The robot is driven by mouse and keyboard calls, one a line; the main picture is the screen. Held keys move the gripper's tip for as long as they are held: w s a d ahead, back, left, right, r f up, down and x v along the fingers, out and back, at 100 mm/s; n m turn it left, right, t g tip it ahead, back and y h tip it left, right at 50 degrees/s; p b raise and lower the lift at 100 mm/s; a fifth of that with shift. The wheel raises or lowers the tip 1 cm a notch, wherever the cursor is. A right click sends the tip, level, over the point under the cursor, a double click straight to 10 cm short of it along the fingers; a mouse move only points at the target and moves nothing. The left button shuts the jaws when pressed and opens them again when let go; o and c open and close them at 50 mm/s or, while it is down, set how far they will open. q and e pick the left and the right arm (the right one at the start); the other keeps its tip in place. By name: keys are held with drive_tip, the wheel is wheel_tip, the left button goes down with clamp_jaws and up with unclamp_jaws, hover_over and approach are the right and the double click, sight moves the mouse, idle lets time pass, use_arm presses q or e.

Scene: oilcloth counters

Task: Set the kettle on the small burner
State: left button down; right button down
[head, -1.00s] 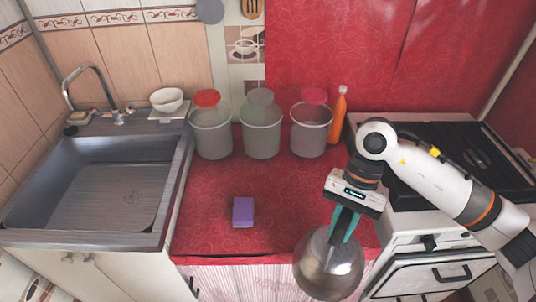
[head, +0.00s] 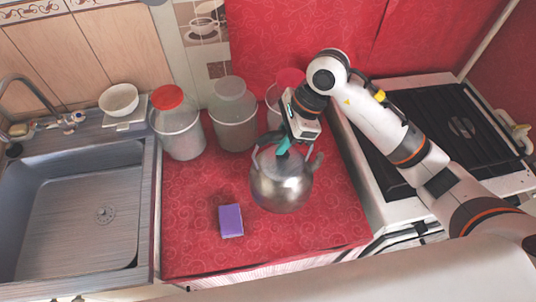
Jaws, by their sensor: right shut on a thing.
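The shiny metal kettle (head: 282,185) is upright over the right part of the red counter. I cannot tell whether its base touches the cloth. My right gripper (head: 284,148) comes down on it from above, its teal fingers shut on its top, probably the handle, which is partly hidden. The stove (head: 372,200) stands to the right, with a black grate over its top. One round burner (head: 462,127) shows through the grate; I cannot tell its size against others. My left gripper is not in view.
Two lidded canisters (head: 181,137) (head: 233,122) stand at the back of the counter; a third (head: 273,100) is partly behind my right gripper. A purple sponge (head: 231,220) lies left of the kettle. The sink (head: 75,215) is at the left, with a white bowl (head: 118,100) behind it. The stove's grate is clear.

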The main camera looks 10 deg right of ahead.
sight(285, 154)
wheel_tip(285, 154, down, 3)
drive_tip(key=shift+s+f+p, duration=0.1)
drive_tip(key=shift+p, duration=0.3)
drive_tip(key=shift+f+p, duration=0.55)
drive_tip(key=shift+f, duration=1.45)
drive_tip(key=shift+f, duration=0.1)
drive_tip(key=c, duration=1.6)
unclamp_jaws()
drive_tip(key=shift+f, duration=0.1)
drive_tip(key=o, duration=0.3)
drive_tip(key=shift+o, duration=0.2)
